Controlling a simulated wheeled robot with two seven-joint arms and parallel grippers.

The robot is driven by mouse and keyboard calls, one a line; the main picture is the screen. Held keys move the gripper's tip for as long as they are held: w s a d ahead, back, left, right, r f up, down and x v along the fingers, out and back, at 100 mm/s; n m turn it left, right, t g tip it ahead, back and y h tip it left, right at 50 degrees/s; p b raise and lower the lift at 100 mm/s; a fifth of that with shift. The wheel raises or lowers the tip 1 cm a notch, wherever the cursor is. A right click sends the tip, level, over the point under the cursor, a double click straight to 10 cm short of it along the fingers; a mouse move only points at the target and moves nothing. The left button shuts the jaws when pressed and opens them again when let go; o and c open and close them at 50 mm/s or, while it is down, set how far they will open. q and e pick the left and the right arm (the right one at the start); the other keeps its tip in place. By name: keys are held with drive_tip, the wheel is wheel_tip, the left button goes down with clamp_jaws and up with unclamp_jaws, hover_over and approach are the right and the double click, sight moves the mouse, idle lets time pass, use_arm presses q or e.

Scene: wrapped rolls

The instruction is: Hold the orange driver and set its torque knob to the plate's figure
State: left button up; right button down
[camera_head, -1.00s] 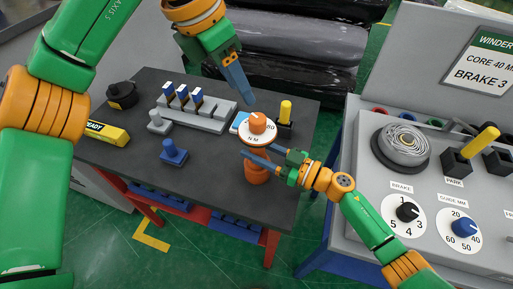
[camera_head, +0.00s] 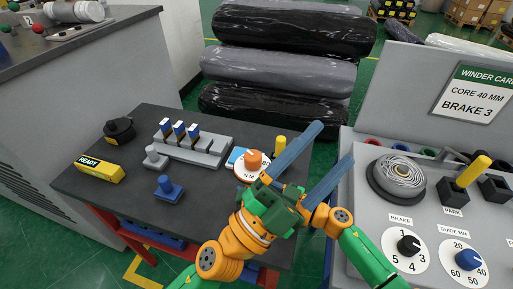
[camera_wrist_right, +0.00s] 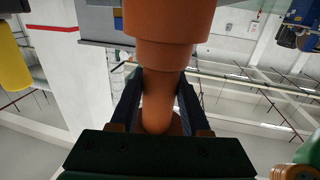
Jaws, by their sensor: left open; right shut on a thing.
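The orange driver (camera_head: 253,160) is upright at the right edge of the dark table, with an orange knob above a white dial marked N M (camera_head: 246,174). Its lower body is hidden in the head view. In the right wrist view, my right gripper (camera_wrist_right: 158,98) is shut on the driver's orange handle (camera_wrist_right: 170,25). My left gripper (camera_head: 334,143) is open and empty. It is in front of and to the right of the driver, its two blue fingers pointing up and right.
The dark table (camera_head: 110,205) also bears a grey rack (camera_head: 205,150), a yellow READY block (camera_head: 99,169), a black round item (camera_head: 118,130) and a blue block (camera_head: 168,190). A grey console (camera_head: 365,220) with knobs stands right. A sign (camera_head: 475,95) reads CORE 40 MM, BRAKE 3.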

sight(253, 160)
use_arm(q)
drive_tip(key=w+a+f+n+t+y, duration=0.35)
drive_tip(key=a+f+n+y, duration=0.85)
drive_tip(key=n+y, duration=0.55)
drive_tip(key=shift+n+h, duration=0.65)
drive_tip(key=shift+h, duration=0.1)
drive_tip(key=x, duration=1.1)
drive_tip(key=shift+s+d+f, duration=0.1)
drive_tip(key=shift+s+d, duration=0.05)
drive_tip(key=shift+d, duration=0.1)
clamp_jaws()
